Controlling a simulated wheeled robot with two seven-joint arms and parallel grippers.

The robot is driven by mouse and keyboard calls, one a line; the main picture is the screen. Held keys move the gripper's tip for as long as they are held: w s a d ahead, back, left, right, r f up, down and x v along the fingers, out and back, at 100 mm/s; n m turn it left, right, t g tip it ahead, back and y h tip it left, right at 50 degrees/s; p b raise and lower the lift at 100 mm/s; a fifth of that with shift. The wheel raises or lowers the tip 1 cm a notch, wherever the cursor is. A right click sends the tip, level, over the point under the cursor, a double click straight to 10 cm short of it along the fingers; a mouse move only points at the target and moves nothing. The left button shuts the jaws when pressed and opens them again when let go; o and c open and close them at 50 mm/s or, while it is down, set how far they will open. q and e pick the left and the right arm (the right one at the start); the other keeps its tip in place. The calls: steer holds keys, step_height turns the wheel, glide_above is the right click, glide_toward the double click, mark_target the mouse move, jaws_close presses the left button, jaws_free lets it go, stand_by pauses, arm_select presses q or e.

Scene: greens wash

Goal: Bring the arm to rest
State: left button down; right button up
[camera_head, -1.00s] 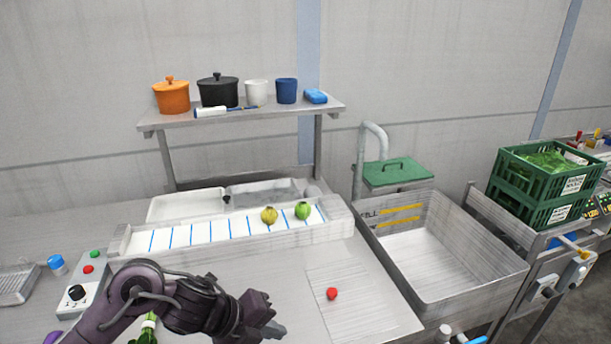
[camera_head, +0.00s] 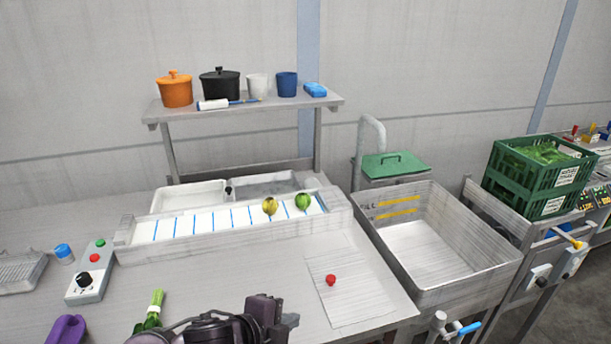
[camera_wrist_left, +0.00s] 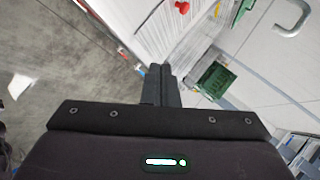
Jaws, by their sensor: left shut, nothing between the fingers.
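My left gripper (camera_head: 288,322) is low at the front edge of the metal table (camera_head: 240,272), left of a ridged board (camera_head: 350,297) with a small red item (camera_head: 331,280) on it. In the left wrist view its fingers (camera_wrist_left: 161,82) are together with nothing between them. The red item also shows in the left wrist view (camera_wrist_left: 183,7). My right gripper is in neither view.
A leafy green bunch (camera_head: 151,310) and a purple item (camera_head: 66,329) lie left of my arm. A control box (camera_head: 87,283) stands behind them. A strip with blue lines (camera_head: 185,227) holds two round vegetables. A deep sink (camera_head: 425,245) is at right.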

arm_select(q)
steer(key=s+a+f+n+g+y, duration=0.2)
steer(key=s+a+f+n+y, duration=0.15)
steer(key=s+a+n, duration=0.55)
steer(key=s+a+f+n+g+y, duration=0.35)
steer(key=s+a+n, duration=0.35)
steer(key=n, duration=0.4)
step_height(320, 180, down, 30)
steer(key=s, duration=0.1)
steer(key=s+a+f+g, duration=0.1)
steer(key=s+a+f, duration=0.1)
steer(key=s+f, duration=0.7)
steer(key=s+a+f, duration=0.1)
steer(key=s+f, duration=0.9)
steer(key=s, duration=0.1)
steer(key=shift+a+g, duration=0.35)
